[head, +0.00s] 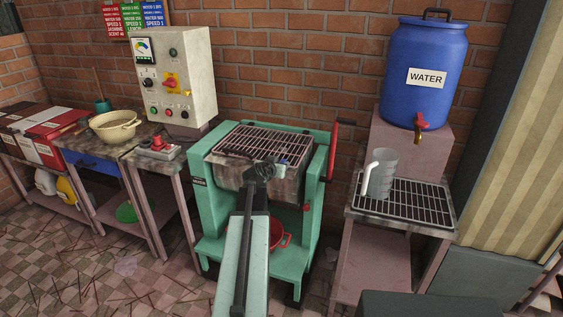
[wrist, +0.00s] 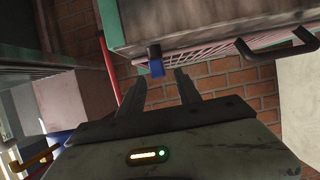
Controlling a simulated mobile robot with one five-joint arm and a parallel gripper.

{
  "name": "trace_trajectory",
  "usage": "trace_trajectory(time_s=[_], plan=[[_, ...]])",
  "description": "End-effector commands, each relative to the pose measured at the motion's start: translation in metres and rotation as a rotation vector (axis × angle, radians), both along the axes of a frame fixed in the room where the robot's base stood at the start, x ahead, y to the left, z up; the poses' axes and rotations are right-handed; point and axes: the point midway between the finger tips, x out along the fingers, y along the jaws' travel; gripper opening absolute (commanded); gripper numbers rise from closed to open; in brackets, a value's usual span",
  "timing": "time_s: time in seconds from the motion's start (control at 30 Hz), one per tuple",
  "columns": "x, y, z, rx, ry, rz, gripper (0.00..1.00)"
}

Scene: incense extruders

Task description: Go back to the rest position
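My arm reaches out over the front of the green extruder machine (head: 205,205), and my gripper (head: 266,170) is by the front edge of its grey hopper, partly hidden by my own arm. In the wrist view my gripper (wrist: 159,82) has its two dark fingers apart, with nothing held between them. A small blue piece (wrist: 156,67) shows just beyond the fingertips, on a dark mount at the edge of the grey hopper (wrist: 185,20); I cannot tell whether the fingers touch it.
A metal cup (head: 383,178) stands on a grated stand (head: 430,205) at right, under the blue water barrel (head: 428,60). A red handle (head: 333,150) sticks up on the machine's right. A control box (head: 176,80) and a bowl (head: 114,127) are at left. The near-left floor is open, with scattered sticks.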

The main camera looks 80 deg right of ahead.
Motion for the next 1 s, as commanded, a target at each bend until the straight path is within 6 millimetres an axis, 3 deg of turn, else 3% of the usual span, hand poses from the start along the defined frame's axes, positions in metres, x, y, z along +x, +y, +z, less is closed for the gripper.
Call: trace_trajectory(time_s=[0.1, 0.2, 0.73, 0.77, 0.87, 1.0], plan=[[0.004, 0.026, 0.014, -0.001, 0.001, 0.001, 0.40], [0.006, 0.036, 0.017, -0.001, 0.001, 0.001, 0.40], [0.013, 0.037, 0.017, -0.001, 0.000, 0.008, 0.40], [0.020, 0.038, 0.017, -0.001, 0.001, 0.017, 0.40], [0.070, 0.045, 0.023, -0.001, 0.000, 0.082, 0.40], [0.187, 0.074, 0.034, -0.001, 0.000, 0.237, 0.40]])
